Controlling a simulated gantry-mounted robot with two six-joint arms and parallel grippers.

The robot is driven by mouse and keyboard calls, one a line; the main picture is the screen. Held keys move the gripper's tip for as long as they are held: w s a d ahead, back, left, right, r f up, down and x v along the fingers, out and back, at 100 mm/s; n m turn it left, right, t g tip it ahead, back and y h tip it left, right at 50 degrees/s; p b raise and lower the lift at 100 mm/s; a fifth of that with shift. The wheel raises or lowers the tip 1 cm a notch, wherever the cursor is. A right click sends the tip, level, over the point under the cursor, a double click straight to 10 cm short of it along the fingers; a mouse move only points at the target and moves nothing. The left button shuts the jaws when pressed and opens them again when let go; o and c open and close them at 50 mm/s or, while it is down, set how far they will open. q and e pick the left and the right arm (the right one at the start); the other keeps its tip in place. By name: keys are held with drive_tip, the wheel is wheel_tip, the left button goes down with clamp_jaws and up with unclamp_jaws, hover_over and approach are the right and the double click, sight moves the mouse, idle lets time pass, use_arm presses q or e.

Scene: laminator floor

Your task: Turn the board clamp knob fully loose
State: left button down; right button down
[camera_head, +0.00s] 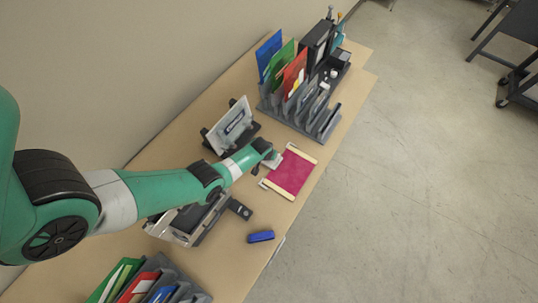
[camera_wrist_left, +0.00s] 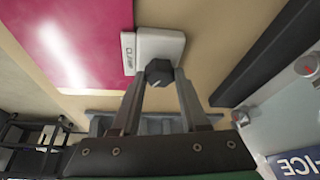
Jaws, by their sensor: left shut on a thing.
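A magenta board (camera_head: 291,173) lies on the table in the head view, with pale strips along two opposite edges. It also fills the upper left of the left wrist view (camera_wrist_left: 60,38). A white clamp block (camera_wrist_left: 156,48) with small dark lettering sits at the board's edge. My left gripper (camera_wrist_left: 158,80) is shut on the dark clamp knob (camera_wrist_left: 158,68) at the near side of this block. In the head view my left gripper (camera_head: 270,159) reaches the board's left edge, and the arm and hand mostly hide the clamp. My right gripper is not in view.
A tilted panel on a dark stand (camera_head: 232,127) is close behind my left arm. A grey rack of coloured folders (camera_head: 296,98) stands at the back. A blue object (camera_head: 261,236) lies near the table's front edge. Another folder rack (camera_head: 150,284) is at the bottom.

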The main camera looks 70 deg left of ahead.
use_arm(q)
drive_tip(key=n+g+b, duration=0.1)
drive_tip(key=n, duration=0.1)
drive_tip(key=shift+w+f+n+y, duration=0.1)
drive_tip(key=shift+n+y, duration=0.2)
drive_tip(key=shift+n, duration=0.1)
drive_tip(key=shift+d+n+g, duration=0.1)
drive_tip(key=shift+n+g, duration=0.6)
drive_tip(key=shift+n, duration=1)
drive_tip(key=shift+c, duration=2.1)
unclamp_jaws()
drive_tip(key=p+v, duration=1.1)
drive_tip(key=p, duration=0.1)
drive_tip(key=shift+d+r, duration=0.3)
